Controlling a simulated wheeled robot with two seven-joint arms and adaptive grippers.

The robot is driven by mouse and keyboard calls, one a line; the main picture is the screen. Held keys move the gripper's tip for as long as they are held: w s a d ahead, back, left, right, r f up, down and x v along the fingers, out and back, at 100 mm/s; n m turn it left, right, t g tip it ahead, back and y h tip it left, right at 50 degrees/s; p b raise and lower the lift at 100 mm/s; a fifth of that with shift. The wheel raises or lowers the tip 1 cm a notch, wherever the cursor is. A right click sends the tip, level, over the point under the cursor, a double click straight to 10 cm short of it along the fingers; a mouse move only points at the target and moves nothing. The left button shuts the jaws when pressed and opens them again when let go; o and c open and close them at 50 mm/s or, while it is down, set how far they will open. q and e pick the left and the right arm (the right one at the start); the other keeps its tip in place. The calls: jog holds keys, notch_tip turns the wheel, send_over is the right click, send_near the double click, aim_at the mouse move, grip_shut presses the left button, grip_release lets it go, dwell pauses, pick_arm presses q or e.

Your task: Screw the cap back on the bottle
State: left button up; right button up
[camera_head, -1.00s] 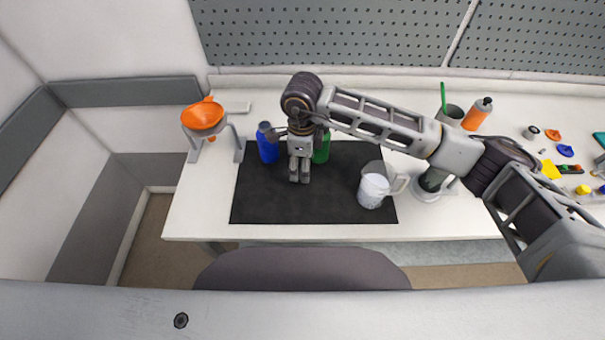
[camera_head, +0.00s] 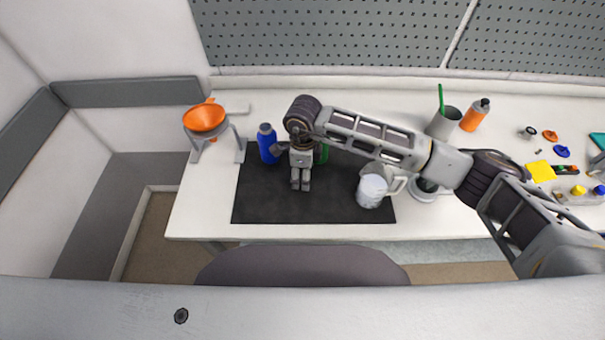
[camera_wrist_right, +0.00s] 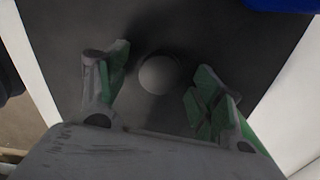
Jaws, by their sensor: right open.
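My right gripper (camera_head: 300,186) points down over the black mat (camera_head: 270,205), and its fingers are apart in the right wrist view (camera_wrist_right: 162,58). A round pale grey thing (camera_wrist_right: 158,75) lies between and beyond the fingertips, not gripped; I cannot tell for sure whether it is the cap. A blue bottle (camera_head: 268,146) stands upright at the mat's back left, left of my gripper; its edge shows in the right wrist view (camera_wrist_right: 280,4). A green bottle (camera_head: 323,154) is mostly hidden behind my right arm. My left gripper is not in view.
A white-filled jug (camera_head: 371,191) stands on the mat's right. An orange funnel (camera_head: 204,118) sits on a stand at the left. A grey cup (camera_head: 443,123), an orange bottle (camera_head: 475,116) and small coloured parts (camera_head: 562,152) are at the right. The mat's front is clear.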

jog(key=shift+c, duration=0.3)
jog(key=c, duration=0.7)
jog(key=shift+r, duration=0.1)
notch_tip(320, 180, up, 10)
jog(key=b, duration=0.2)
dwell(0.4)
dwell(0.4)
